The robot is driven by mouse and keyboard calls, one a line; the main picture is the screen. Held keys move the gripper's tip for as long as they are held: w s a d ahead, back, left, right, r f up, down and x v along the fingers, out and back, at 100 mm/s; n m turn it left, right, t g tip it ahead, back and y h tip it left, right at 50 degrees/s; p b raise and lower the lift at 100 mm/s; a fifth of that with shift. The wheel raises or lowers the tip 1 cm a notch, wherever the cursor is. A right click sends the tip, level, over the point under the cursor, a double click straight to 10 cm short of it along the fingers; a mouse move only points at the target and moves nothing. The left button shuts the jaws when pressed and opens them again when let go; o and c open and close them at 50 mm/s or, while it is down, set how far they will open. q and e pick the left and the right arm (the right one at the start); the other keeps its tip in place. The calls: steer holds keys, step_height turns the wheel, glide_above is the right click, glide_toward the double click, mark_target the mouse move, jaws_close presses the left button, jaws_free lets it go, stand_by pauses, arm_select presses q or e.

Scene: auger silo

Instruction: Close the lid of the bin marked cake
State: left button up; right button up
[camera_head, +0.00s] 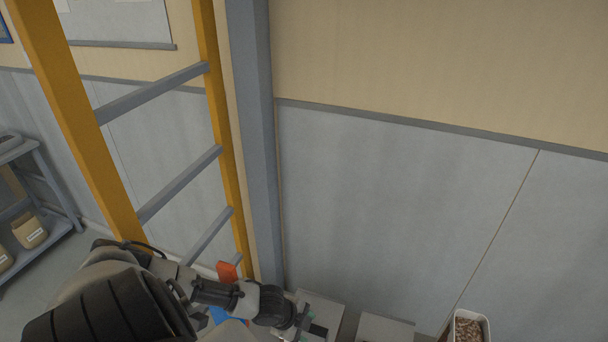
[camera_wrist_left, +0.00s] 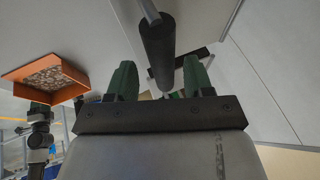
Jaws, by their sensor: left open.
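No bin marked cake can be read in either view. In the left wrist view, my left gripper (camera_wrist_left: 158,78) is open, with two green fingers. A dark cylindrical bar (camera_wrist_left: 158,45) shows between and beyond the fingers, in front of a grey surface; whether they touch it I cannot tell. In the head view, my left gripper (camera_head: 308,322) is low in the picture, beside a grey box-like top (camera_head: 325,303). A second grey top (camera_head: 385,328) stands to its right. Which of these is a lid is unclear.
A white container of brown pellets (camera_head: 468,328) stands at the bottom right. An orange tray of pellets (camera_wrist_left: 45,72) shows in the left wrist view. A yellow ladder-like frame (camera_head: 205,110) and grey post (camera_head: 252,130) rise behind my left arm. A shelf with sacks (camera_head: 35,205) stands left.

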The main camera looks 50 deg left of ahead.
arm_select(q)
steer(key=shift+w+r, duration=0.15)
steer(key=shift+r, duration=0.05)
steer(key=r, duration=0.2)
steer(key=r+b, duration=0.1)
steer(key=shift+s+r, duration=0.2)
steer(key=shift+r, duration=0.15)
steer(key=w+d+r+b, duration=0.1)
steer(key=d+r, duration=0.2)
steer(key=d, duration=0.2)
steer(key=w+d+r+b, duration=0.1)
steer(key=d+r+b, duration=0.1)
steer(key=d+r, duration=0.2)
steer(key=shift+w+d, duration=0.2)
steer(key=shift+d, duration=1.05)
arm_select(e)
steer(key=shift+w+d+f, duration=0.15)
steer(key=shift+w+f, duration=0.1)
steer(key=shift+f, duration=0.5)
steer(key=shift+w+d+f, duration=0.2)
steer(key=shift+w+f, duration=0.05)
steer(key=shift+f, duration=0.5)
steer(key=shift+w+d+f, duration=0.15)
steer(key=shift+w+f, duration=0.1)
steer(key=shift+f, duration=0.5)
arm_select(q)
steer(key=shift+f+b, duration=0.1)
steer(key=shift+b, duration=0.2)
